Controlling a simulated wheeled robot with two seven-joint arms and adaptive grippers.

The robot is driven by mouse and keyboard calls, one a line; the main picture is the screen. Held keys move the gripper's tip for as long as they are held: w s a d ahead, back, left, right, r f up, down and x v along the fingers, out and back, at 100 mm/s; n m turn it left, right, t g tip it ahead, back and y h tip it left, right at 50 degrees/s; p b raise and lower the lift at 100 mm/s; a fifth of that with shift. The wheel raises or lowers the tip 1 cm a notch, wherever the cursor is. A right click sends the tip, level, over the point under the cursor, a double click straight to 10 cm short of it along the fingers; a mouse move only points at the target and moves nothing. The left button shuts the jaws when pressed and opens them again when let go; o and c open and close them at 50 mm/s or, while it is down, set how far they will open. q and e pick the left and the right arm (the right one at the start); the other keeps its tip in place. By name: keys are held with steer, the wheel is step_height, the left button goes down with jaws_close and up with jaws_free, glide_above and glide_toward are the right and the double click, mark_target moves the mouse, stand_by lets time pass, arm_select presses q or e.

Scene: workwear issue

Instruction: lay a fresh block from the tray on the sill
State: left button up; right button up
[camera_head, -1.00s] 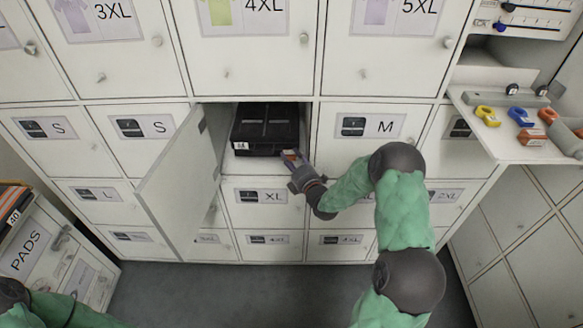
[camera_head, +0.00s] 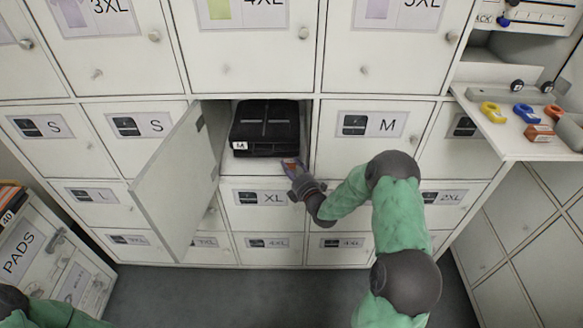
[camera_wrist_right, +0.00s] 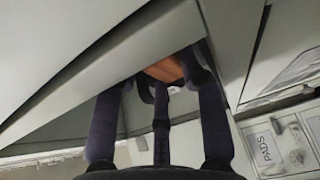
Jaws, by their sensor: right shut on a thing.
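My right gripper (camera_head: 293,172) is at the lower right corner of an open locker. It is shut on a small orange-brown block (camera_wrist_right: 166,69), which shows between the fingers in the right wrist view. In the head view, the block is small and partly hidden by the fingers. The sill (camera_head: 248,170) is the pale strip at the front of the locker floor. I cannot tell whether the block touches it. On the right, the tray (camera_head: 497,139) holds an orange-brown block (camera_head: 538,133) and other coloured pieces. My left gripper is out of view.
A black case (camera_head: 265,128) sits inside the open locker, behind the sill. The locker door (camera_head: 175,185) stands open to the left. Shut lockers surround it. A cabinet marked PADS (camera_head: 25,250) stands at lower left. The grey floor (camera_head: 200,295) in front is clear.

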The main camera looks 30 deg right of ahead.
steer(key=shift+f, duration=0.15)
steer(key=o, duration=0.8)
